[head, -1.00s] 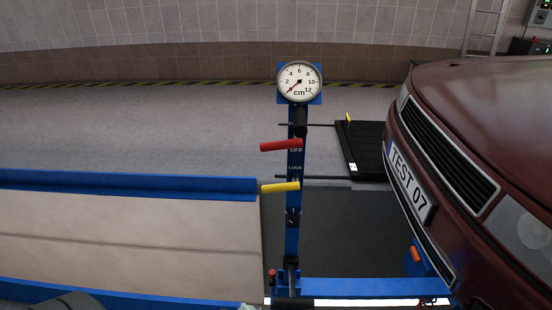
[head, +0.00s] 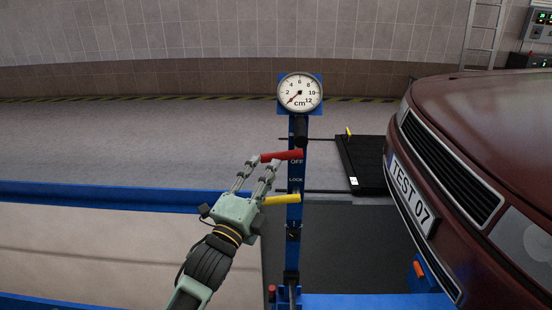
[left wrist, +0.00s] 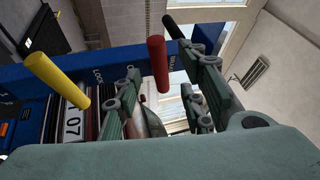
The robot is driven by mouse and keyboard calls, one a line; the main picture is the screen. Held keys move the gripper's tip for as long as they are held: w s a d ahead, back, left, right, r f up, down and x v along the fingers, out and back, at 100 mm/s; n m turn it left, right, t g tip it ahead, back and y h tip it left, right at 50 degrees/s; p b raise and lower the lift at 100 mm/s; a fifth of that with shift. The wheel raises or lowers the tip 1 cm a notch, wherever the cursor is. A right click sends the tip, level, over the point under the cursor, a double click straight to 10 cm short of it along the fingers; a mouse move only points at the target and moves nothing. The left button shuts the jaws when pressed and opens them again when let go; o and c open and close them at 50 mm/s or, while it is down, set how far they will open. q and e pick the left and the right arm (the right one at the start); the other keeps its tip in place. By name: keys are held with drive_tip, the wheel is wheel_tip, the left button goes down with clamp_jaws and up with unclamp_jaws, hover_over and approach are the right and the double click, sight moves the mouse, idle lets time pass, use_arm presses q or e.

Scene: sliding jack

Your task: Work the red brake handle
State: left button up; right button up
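The red brake handle (head: 285,155) sticks out to the left from the blue post (head: 294,230), level with the OFF mark. My left gripper (head: 264,162) is at the handle's free left end, its fingers spread. In the left wrist view the red handle (left wrist: 158,64) shows between the open fingers, with a gap on each side; they are not closed on it. The yellow handle (head: 282,199) sits lower on the post, below the LOCK mark, and also shows in the left wrist view (left wrist: 57,80). My right gripper is not in view.
A round gauge (head: 300,92) tops the post, its needle near the low end. A dark red car (head: 480,150) with a TEST 07 plate stands to the right. A black plate (head: 362,163) lies on the floor behind. Blue rails run along the left.

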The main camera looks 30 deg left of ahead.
sight(276, 158)
use_arm(q)
drive_tip(key=x, duration=0.6)
drive_tip(key=shift+w, duration=0.35)
clamp_jaws()
idle(0.3)
